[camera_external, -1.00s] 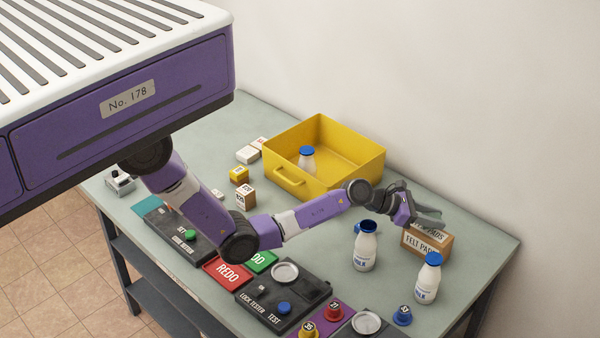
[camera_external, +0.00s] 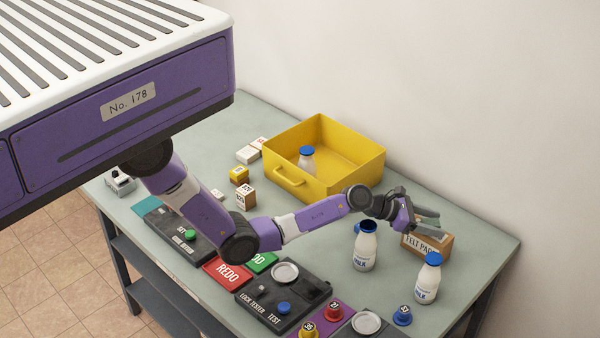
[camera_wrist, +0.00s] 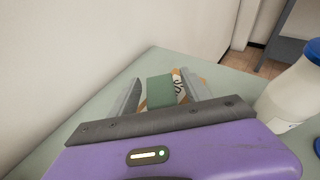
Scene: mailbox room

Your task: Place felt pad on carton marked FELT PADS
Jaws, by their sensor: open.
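The felt pad is a dark green piece that shows in the wrist view (camera_wrist: 161,91) between my fingers, with a gap to each. It appears to lie on top of the brown carton marked FELT PADS (camera_external: 422,247), whose top shows partly around it in the wrist view (camera_wrist: 178,86). I cannot tell whether the pad is flat on it. My gripper (camera_external: 430,222) is open just above the carton, toward the right of the table. In the wrist view, its grey fingers (camera_wrist: 162,94) stand on either side of the pad. Part of the carton's top is hidden behind the fingers.
One milk bottle (camera_external: 366,248) stands left of the carton, another (camera_external: 427,281) in front of it. The yellow bin (camera_external: 345,175) with a bottle inside is at the back. A lock tester (camera_external: 282,297) and numbered knobs are at the front. The table right of the carton is clear.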

